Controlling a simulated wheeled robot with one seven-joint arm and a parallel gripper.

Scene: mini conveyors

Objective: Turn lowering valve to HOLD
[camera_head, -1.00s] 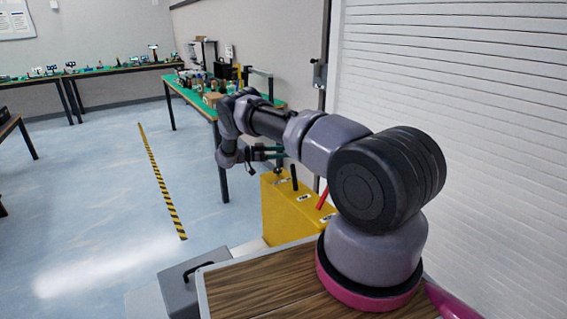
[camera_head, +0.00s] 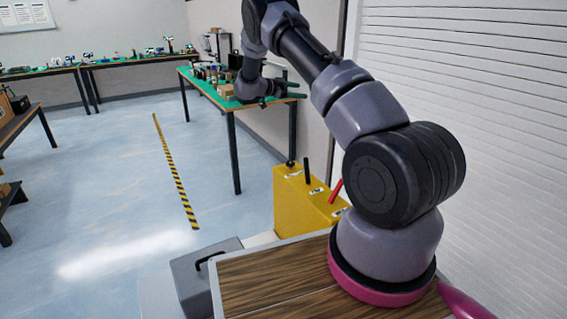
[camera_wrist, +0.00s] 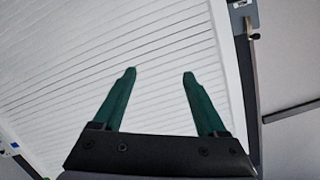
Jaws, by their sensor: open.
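A yellow box (camera_head: 297,207) stands on the floor beside my wooden deck. Several levers rise from its sloped top: a short black knob (camera_head: 290,163) at the far end, a black lever (camera_head: 307,170) in the middle and a red lever (camera_head: 335,190) at the near end, leaning right. Small white labels sit beside them, too small to read. Which one is the lowering valve I cannot tell. My gripper (camera_head: 290,87) is raised well above and beyond the box, touching none of the levers. Its green fingers are apart and empty in the wrist view (camera_wrist: 160,75).
A ribbed white shutter (camera_head: 470,110) fills the right side. A green-topped table (camera_head: 215,93) with small items stands behind the box, near my gripper. Black-yellow tape (camera_head: 175,170) marks the open floor to the left. The wrist view shows a grey latch (camera_wrist: 243,18) by the shutter.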

